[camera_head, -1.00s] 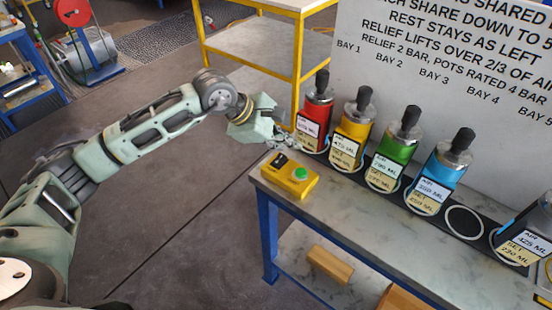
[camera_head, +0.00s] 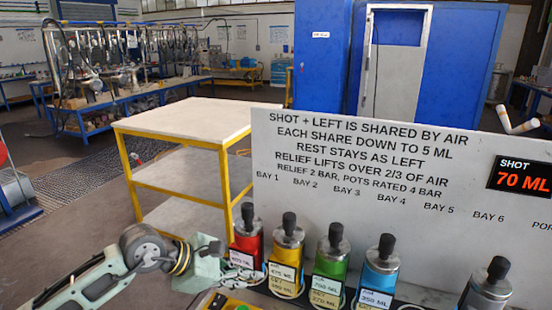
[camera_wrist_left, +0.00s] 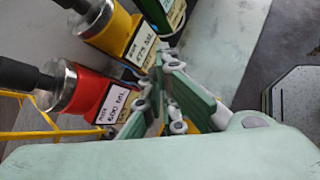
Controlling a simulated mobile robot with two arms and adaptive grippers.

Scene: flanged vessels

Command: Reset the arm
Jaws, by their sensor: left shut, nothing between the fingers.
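My left arm comes in from the lower left in the head view. Its gripper (camera_head: 208,262) is shut and empty, beside the red vessel (camera_head: 247,242) at the left end of the row. In the left wrist view the fingers (camera_wrist_left: 162,78) are together with nothing between them. The red vessel (camera_wrist_left: 80,88) and yellow vessel (camera_wrist_left: 115,30) show close beside them there; I cannot tell whether anything touches. My right gripper is not in view.
Yellow (camera_head: 287,250), green (camera_head: 331,262) and blue (camera_head: 379,276) vessels stand along the bench, with a dark one (camera_head: 486,290) farther right. A white sign board (camera_head: 400,235) rises behind. A yellow-framed cart (camera_head: 185,120) stands beyond. A yellow box (camera_head: 232,303) is partly cut off.

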